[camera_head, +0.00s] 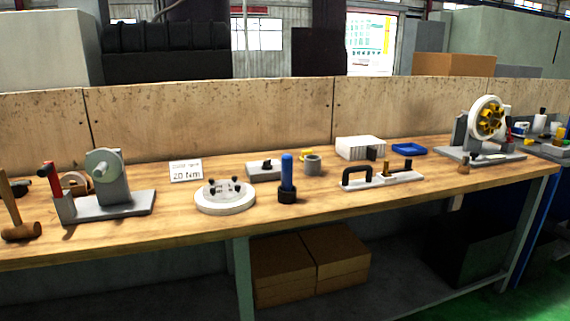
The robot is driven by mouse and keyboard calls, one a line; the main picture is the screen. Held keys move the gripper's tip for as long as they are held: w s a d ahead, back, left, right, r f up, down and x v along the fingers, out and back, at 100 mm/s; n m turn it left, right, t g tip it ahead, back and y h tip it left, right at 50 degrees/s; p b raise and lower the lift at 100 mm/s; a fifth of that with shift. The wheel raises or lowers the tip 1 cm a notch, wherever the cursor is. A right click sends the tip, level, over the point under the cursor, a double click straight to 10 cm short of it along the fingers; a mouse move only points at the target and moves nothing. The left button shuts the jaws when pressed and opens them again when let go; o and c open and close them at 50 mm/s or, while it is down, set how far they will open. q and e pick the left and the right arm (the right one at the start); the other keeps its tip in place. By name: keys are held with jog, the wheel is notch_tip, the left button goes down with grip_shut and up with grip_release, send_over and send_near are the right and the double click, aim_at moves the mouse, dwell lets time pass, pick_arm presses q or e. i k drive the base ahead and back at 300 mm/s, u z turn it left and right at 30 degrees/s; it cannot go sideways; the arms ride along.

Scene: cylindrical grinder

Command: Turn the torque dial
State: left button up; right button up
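No part is clearly labelled as the torque dial. A white card (186,171) stands on the workbench (320,203) and reads "20 Nm" under a smaller line that is hard to read. To its right, an upright tool with a blue handle (287,169) stands in a black round base (287,196); I cannot tell whether this is the dial. A round white plate (225,204) with small black knobs lies to its left. Neither of my grippers is in view, and nothing in the picture is being touched.
A grey fixture with a round disc (104,163) and a mallet (20,231) stand at the left. A white base with black handles (382,181) lies right of centre. A wheel fixture (487,118) stands farther right. A low wooden back panel (210,120) runs behind.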

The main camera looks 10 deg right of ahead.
aim_at(266, 165)
jog(key=z, duration=0.95)
jog(key=i, duration=0.8)
jog(key=u, duration=1.35)
